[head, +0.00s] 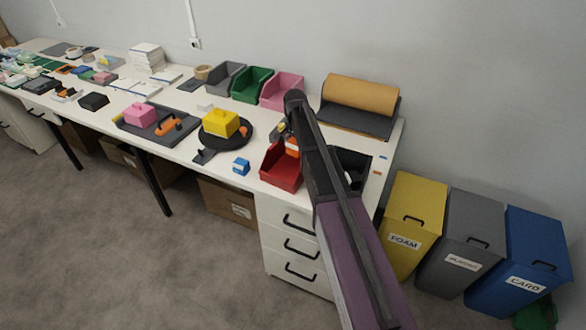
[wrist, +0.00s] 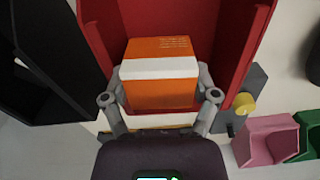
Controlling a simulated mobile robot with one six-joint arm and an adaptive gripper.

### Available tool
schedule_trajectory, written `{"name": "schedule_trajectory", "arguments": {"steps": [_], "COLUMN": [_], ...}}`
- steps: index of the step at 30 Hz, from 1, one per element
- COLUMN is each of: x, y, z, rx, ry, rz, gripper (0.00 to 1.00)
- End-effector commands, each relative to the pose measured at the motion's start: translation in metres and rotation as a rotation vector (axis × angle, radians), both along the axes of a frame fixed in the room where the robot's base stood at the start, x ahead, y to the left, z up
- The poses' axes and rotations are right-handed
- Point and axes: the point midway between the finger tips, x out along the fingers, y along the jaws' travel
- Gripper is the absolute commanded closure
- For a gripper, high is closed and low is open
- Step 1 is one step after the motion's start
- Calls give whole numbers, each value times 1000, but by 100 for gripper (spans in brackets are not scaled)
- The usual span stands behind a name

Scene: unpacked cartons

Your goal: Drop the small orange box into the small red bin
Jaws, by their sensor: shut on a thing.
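The small orange box (wrist: 160,90), with a white band around it, is between the fingers of my gripper (wrist: 161,92) in the wrist view. My gripper is shut on it. The small red bin (wrist: 97,32) lies just behind the box in that view, its walls on both sides of it. In the head view the red bin (head: 280,172) stands at the table's front edge, and the orange box (head: 291,146) shows at its back end, partly hidden by my arm. I cannot tell how far the box is above the bin floor.
A black bin (head: 352,160) stands right of the red bin. Pink (head: 282,91), green (head: 252,84) and grey (head: 222,78) bins line the back. A round black tray with a yellow box (head: 221,123) and a small blue box (head: 241,166) lie to the left.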

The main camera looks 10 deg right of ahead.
Motion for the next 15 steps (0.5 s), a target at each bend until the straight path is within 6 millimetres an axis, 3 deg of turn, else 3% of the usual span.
{"name": "schedule_trajectory", "arguments": {"steps": [10, 11, 12, 13, 15], "x": [0, 0, 0, 0, 0], "y": [0, 0, 0, 0, 0], "z": [-1, -1, -1, -1, -1], "rx": [0, 0, 0, 0, 0], "ry": [0, 0, 0, 0, 0], "rz": [0, 0, 0, 0, 0], "gripper": [57, 20, 8, 0, 0]}}
